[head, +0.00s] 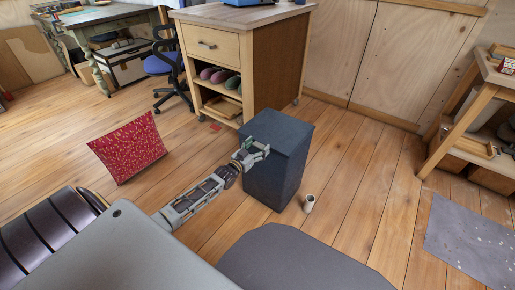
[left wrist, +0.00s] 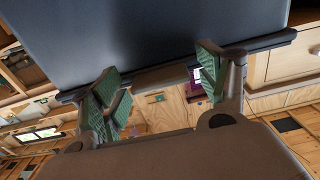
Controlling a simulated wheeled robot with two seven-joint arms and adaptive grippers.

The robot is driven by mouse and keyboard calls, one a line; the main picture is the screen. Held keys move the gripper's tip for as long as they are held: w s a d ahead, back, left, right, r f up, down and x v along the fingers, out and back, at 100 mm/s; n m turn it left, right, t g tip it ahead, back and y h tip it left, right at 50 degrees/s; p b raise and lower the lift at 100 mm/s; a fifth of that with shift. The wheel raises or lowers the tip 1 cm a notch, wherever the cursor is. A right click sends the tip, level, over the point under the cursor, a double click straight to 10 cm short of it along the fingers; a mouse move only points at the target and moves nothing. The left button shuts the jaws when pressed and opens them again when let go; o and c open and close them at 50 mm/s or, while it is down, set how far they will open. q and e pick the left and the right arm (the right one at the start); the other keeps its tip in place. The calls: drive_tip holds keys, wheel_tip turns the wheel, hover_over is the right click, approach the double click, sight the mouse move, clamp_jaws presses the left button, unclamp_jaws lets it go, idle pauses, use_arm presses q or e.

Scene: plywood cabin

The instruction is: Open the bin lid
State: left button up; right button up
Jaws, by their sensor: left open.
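The bin (head: 275,172) is a dark blue-grey box standing upright on the plank floor, with its flat lid (head: 281,130) down on top. My left gripper (head: 257,150) is at the bin's left side, close to the lid's edge. In the left wrist view the bin's dark surface (left wrist: 150,35) fills the top, with a darker rim along its lower edge. My right gripper is not in view.
A small pale cup (head: 309,203) stands on the floor right of the bin. A wooden cabinet (head: 275,65) stands close behind the bin.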

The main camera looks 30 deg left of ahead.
use_arm(q)
drive_tip(key=shift+r, duration=0.1)
clamp_jaws()
idle(0.4)
